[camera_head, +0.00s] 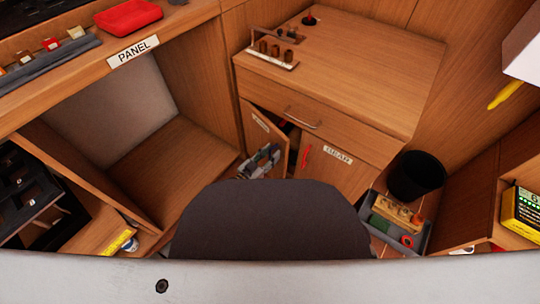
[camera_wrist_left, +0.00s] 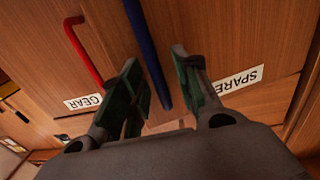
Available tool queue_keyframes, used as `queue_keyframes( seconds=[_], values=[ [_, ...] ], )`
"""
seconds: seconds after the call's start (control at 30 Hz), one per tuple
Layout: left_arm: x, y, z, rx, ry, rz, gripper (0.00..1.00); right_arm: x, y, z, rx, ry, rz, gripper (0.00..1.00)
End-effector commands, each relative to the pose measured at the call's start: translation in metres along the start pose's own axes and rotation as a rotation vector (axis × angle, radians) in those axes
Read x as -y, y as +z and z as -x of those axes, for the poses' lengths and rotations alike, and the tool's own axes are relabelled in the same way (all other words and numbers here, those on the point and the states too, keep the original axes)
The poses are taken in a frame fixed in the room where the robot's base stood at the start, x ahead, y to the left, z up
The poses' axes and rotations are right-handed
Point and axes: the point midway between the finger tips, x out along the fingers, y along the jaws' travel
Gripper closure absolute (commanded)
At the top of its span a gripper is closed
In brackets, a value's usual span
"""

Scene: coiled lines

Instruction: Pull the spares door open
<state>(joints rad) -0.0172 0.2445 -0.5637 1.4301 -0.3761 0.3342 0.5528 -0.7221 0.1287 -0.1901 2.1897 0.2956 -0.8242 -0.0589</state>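The spares door (camera_head: 264,125) is the left door of the wooden cabinet and stands ajar, with a dark gap along its right edge. In the left wrist view the spares door (camera_wrist_left: 215,40) carries a white label and an upright blue bar handle (camera_wrist_left: 148,52). My left gripper (camera_head: 268,157) is in front of this door. In the left wrist view its fingers (camera_wrist_left: 156,68) are apart, with the blue handle running between them; I cannot tell whether they touch it. My right gripper is not in view.
The gear door (camera_wrist_left: 80,65), with a red handle (camera_head: 305,157), is beside it and looks closed. A drawer (camera_head: 300,115) lies above. A black bin (camera_head: 416,176) and a grey tray (camera_head: 378,222) stand to the right. An open compartment (camera_head: 170,160) is at left.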

Motion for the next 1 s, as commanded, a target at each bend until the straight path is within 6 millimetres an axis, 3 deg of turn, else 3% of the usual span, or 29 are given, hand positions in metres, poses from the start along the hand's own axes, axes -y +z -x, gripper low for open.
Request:
queue_keyframes(
  seconds=[0.2, 0.47, 1.0],
  values=[
    [-0.0001, -0.0002, 0.0000, 0.000, 0.000, 0.000, 0.68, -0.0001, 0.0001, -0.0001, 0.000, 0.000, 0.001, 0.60],
    [0.0000, -0.0001, 0.0002, 0.000, 0.000, 0.000, 1.00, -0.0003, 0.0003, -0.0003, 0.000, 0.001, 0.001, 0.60],
    [0.0012, 0.0001, 0.0025, 0.001, 0.008, -0.001, 1.00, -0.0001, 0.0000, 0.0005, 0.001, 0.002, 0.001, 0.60]
  ],
)
